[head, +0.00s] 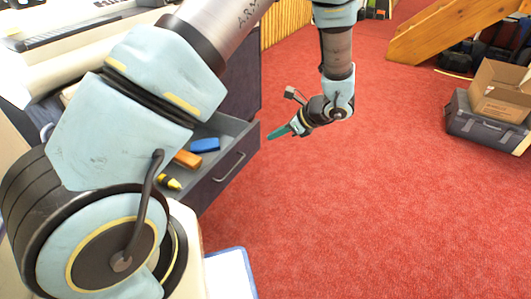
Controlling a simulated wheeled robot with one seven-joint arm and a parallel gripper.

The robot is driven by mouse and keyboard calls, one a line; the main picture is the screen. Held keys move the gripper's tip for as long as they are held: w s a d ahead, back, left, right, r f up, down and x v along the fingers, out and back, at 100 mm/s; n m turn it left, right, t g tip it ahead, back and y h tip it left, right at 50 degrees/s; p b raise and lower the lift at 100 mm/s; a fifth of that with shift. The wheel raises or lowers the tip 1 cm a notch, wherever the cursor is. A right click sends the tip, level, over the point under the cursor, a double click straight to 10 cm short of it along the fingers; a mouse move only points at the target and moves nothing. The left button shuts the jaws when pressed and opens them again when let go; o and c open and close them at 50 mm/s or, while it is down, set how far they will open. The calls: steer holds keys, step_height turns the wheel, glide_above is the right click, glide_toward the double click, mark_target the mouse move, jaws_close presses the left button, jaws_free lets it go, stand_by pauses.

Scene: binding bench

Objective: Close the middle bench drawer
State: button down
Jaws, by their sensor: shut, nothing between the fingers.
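A dark grey bench drawer (222,174) stands pulled out from the bench at the left of the head view. A blue block, an orange block and a yellow piece lie inside it. Its front has a pale bar handle (229,167). My arm hides much of the bench, so I cannot tell which drawer of the stack this is. My gripper (272,135) is shut and empty, just off the drawer's far front corner, its fingers pointing left toward it. I cannot tell whether they touch.
Red carpet (360,220) lies open in front of the drawer. A grey case (487,125) with an open cardboard box (502,90) on it stands at the right. A wooden ramp-like structure (440,32) is at the back right. A white, blue-edged object (232,274) is at the bottom.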

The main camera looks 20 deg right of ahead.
mark_target(239, 143)
steer(key=shift+w+a+r+b+x, duration=0.25)
steer(key=shift+b+x, duration=0.2)
steer(key=shift+x, duration=1.65)
steer(key=shift+w+a+r+b+x, duration=0.2)
steer(key=shift+r+b+x, duration=0.25)
steer(key=shift+x, duration=1.65)
steer(key=shift+w+a+r+b+x, duration=0.25)
steer(key=shift+b+x, duration=0.2)
steer(key=shift+x, duration=1.6)
steer(key=shift+w+a, duration=0.1)
steer(key=w+a+p, duration=0.1)
steer(key=w+a, duration=1.6)
steer(key=w, duration=0.1)
steer(key=shift+w+a, duration=0.3)
steer(key=shift+w, duration=0.1)
